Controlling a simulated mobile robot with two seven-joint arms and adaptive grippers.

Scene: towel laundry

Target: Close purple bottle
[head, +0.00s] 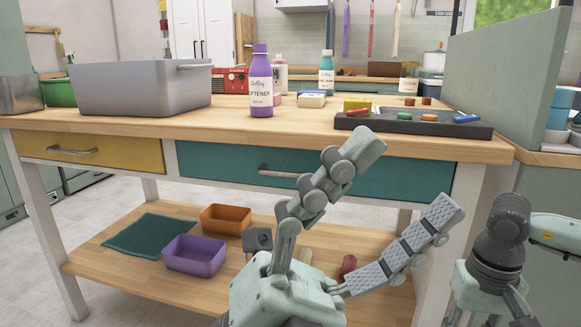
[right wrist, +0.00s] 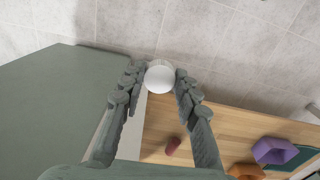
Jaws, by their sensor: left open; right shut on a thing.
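The purple bottle (head: 260,88) with a white label stands upright on the wooden tabletop. My right gripper (right wrist: 159,80) is shut on a white round thing (right wrist: 159,79) in the right wrist view. I cannot tell exactly what this thing is. The right gripper's fingers are not clear in the head view.
A grey bin (head: 140,86) stands left of the bottle. An orange bin (head: 226,219) and a purple bin (head: 194,256) sit on the lower shelf. A green panel (head: 500,80) rises at right.

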